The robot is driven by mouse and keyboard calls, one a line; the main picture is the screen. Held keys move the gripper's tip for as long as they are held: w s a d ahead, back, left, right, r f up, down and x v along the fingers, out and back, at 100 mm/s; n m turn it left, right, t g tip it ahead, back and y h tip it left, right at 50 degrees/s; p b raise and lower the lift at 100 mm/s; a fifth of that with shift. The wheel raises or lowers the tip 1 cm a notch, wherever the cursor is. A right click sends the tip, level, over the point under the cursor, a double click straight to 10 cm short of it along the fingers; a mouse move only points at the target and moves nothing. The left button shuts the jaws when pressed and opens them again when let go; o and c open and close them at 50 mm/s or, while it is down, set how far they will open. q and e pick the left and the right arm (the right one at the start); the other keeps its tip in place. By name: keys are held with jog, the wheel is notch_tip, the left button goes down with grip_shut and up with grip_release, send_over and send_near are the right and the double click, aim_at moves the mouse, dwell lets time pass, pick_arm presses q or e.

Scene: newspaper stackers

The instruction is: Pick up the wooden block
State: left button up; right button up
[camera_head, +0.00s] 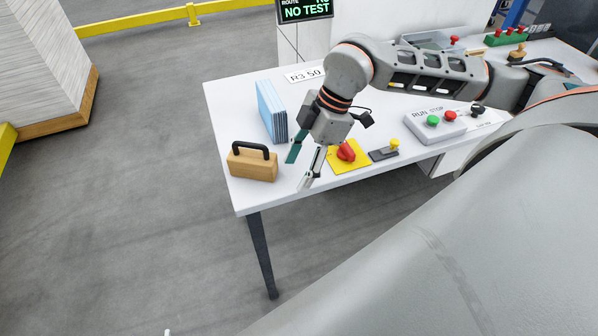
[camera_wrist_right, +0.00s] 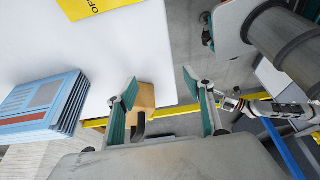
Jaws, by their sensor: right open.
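The wooden block (camera_head: 252,165), light brown with a black handle on top, stands upright at the near left corner of the white table (camera_head: 232,192). My right gripper (camera_head: 298,170) is open and empty, to the right of the block and apart from it in the head view.
A blue-covered newspaper stack (camera_head: 272,112) stands behind the block. A red knob on a yellow plate (camera_head: 347,155) sits just right of my gripper. A small yellow-knobbed switch (camera_head: 384,153) and the RUN/STOP box (camera_head: 434,124) are farther right. The table edge is close to the block.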

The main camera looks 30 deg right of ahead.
jog(key=o, duration=1)
